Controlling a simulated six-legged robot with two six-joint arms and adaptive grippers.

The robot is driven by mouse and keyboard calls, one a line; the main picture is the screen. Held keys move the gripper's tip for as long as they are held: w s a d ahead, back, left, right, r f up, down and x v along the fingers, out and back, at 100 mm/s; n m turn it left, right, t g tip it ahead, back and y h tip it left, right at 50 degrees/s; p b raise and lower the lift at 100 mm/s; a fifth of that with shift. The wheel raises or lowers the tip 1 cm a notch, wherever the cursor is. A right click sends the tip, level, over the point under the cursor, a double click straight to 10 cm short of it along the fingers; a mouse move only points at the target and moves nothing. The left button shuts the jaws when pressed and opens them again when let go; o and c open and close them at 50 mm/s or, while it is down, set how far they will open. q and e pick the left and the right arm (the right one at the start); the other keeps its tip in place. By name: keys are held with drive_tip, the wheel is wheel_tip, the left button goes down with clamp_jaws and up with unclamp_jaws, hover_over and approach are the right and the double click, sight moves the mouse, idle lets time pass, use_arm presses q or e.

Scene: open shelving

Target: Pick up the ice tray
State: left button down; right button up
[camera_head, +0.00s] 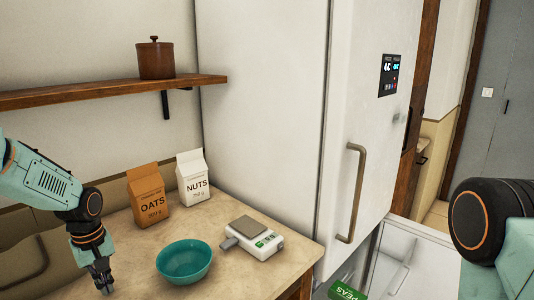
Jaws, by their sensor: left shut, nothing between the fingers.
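I cannot make out an ice tray in this view. A white fridge (265,100) with a long handle stands in the middle, its door closed. Below it a white drawer or compartment (420,240) is open, and a green peas package (348,289) shows at its left, cut off by the bottom edge. Much of the compartment is out of frame or behind my right arm. My left gripper (105,286) is shut and empty, pointing down at the left of the counter, left of the bowl. My right arm shows at the right edge; its gripper is out of view.
On the counter (235,275) are a teal bowl (184,261), a small white scale (252,239), an oats carton (149,196) and a nuts carton (194,177). A wooden shelf (110,92) above holds a brown lidded pot (155,60). A grey door (505,90) stands far right.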

use_arm(q)
drive_tip(key=w+a+b, duration=0.2)
drive_tip(key=b, duration=0.1)
drive_tip(key=shift+a+f, duration=0.15)
drive_tip(key=shift+a, duration=0.2)
wheel_tip(320, 180, up, 11)
drive_tip(key=p, duration=0.2)
drive_tip(key=shift+s+d+f, duration=0.2)
drive_tip(key=shift+s+d, duration=0.2)
drive_tip(key=shift+d, duration=0.05)
use_arm(e)
drive_tip(key=shift+s+d+f, duration=0.25)
drive_tip(key=shift+s+f, duration=0.4)
drive_tip(key=shift+f, duration=0.25)
